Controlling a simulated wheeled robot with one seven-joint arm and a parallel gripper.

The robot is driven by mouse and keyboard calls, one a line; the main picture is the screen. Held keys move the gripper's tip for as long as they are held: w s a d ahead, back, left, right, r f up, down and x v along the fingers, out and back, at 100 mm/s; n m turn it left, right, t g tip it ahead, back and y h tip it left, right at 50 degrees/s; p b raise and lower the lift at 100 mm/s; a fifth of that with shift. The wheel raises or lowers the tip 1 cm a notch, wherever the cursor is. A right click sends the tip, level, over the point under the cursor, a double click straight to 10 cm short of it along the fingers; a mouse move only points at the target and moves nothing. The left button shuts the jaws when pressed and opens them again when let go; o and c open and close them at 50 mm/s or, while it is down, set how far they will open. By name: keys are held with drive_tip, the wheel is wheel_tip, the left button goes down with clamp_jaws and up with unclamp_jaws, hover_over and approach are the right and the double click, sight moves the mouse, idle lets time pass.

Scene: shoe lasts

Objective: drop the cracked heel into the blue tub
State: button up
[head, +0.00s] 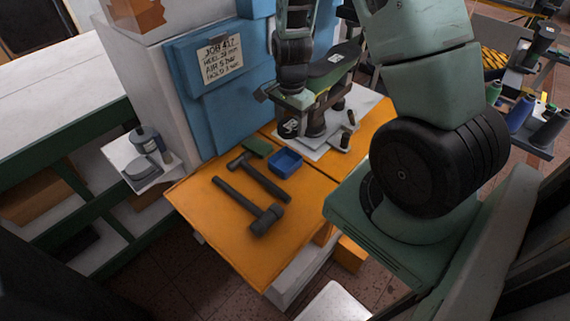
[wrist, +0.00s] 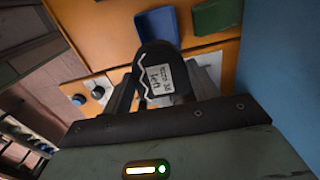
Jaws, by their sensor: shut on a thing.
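My gripper (wrist: 163,88) is shut on a black heel (wrist: 158,63), with one finger on each side of it. The heel has a white zigzag crack line and a pale label reading about "size 38 left". In the head view my gripper (head: 289,110) is above the back of the orange bench, and the dark heel (head: 287,128) shows below it. The blue tub (head: 286,161) sits on the bench, nearer the front than the heel, and looks empty. Part of the tub also shows at the top of the wrist view (wrist: 158,24).
A shoe last (head: 333,60) stands on a white plate (head: 326,148) with small pegs, close right of my gripper. A green item (head: 256,147) and two hammers (head: 262,180) (head: 245,205) lie left of the tub. A blue cabinet panel (head: 215,85) rises behind the bench.

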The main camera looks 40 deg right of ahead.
wheel_tip(320, 180, down, 5)
drive_tip(key=b, duration=0.3)
drive_tip(key=shift+b, duration=0.4)
drive_tip(key=o, duration=1.1)
drive_tip(key=shift+c, duration=0.2)
drive_tip(key=shift+r, duration=0.15)
wheel_tip(320, 180, up, 17)
drive_tip(key=shift+b, duration=0.45)
drive_tip(key=shift+r, duration=0.1)
